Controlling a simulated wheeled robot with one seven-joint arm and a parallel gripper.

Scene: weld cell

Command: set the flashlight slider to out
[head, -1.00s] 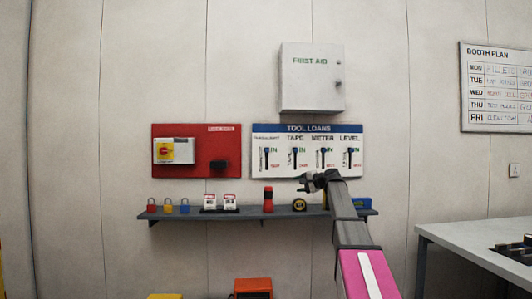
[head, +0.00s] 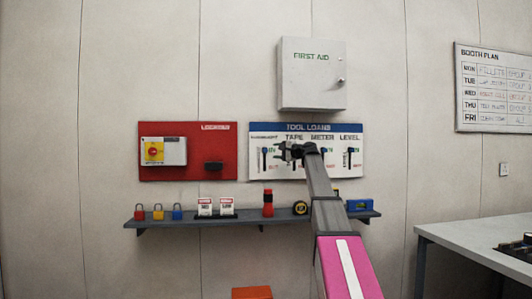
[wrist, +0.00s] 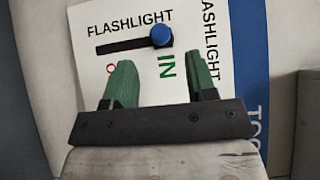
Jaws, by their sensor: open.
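The tool loans board (head: 255,172) is on the wall. Its flashlight slider (head: 264,150) is at the board's left. In the wrist view the slider's blue knob (wrist: 161,35) is at the end of its dark slot (wrist: 120,46) beside the green IN lettering (wrist: 167,66). A small red mark (wrist: 112,68) is near the other end, partly hidden by a finger. My gripper (wrist: 162,82) is open and empty, its green fingers short of the knob and apart from it. In the head view my gripper (head: 284,151) is right of the flashlight slider, in front of the board.
A shelf (head: 185,221) below holds padlocks, tags, a red flashlight (head: 268,203), a tape measure (head: 300,208) and a blue level (head: 359,205). A first aid cabinet (head: 312,75) hangs above. A red lockout board (head: 215,145) is left. A table (head: 470,240) stands right.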

